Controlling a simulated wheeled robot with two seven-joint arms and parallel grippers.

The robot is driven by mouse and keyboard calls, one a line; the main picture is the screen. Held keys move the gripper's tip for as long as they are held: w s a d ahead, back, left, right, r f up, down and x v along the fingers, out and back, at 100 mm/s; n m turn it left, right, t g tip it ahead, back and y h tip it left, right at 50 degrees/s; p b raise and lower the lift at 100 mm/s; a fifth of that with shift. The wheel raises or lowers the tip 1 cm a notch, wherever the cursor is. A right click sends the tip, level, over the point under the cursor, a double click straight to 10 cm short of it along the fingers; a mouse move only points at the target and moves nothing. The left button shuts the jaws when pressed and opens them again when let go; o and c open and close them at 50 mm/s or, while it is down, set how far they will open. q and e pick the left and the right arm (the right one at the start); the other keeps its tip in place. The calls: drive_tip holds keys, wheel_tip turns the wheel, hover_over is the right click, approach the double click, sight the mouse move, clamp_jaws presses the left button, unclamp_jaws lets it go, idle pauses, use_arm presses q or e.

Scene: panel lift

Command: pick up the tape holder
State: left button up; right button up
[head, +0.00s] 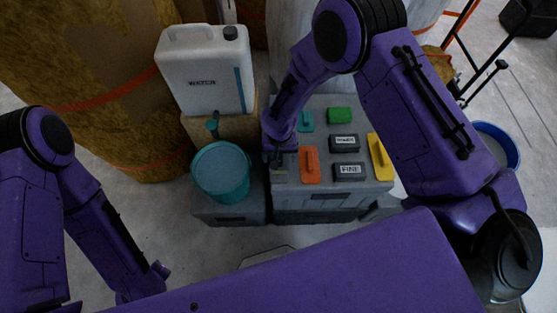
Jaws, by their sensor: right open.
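My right gripper (276,160) points down over the left edge of a grey box top (285,200), left of the orange tool. It is open, and I see nothing clearly held. On the box lie an orange flat tool (310,166), a teal one (305,121), a yellow one (380,158), a green block (339,115) and two dark labelled blocks, one reading FINE (349,171) and another behind it (344,143). I cannot tell which of these is the tape holder. My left gripper (128,294) hangs low at the left, apart from everything; its fingers are unclear.
A teal bucket (221,176) stands just left of the box. A white WATER canister (206,70) stands behind it. Large brown wrapped rolls (100,70) fill the back left. A blue-rimmed bucket (496,146) is at the right. The floor at the left is clear.

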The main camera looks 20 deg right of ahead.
drive_tip(key=shift+f, duration=0.7)
drive_tip(key=c, duration=1)
drive_tip(key=shift+r, duration=0.1)
drive_tip(key=shift+w+r, duration=0.1)
drive_tip(key=shift+r, duration=0.1)
wheel_tip(320, 180, up, 3)
drive_tip(key=shift+f+b, duration=0.15)
drive_tip(key=shift+b, duration=0.4)
drive_tip(key=s+r, duration=0.3)
drive_tip(key=r, duration=0.1)
drive_tip(key=shift+s+r, duration=0.2)
drive_tip(key=shift+s, duration=0.15)
drive_tip(key=s+r, duration=0.5)
drive_tip(key=s, duration=0.5)
drive_tip(key=shift+s+r, duration=0.2)
drive_tip(key=shift+s, duration=0.05)
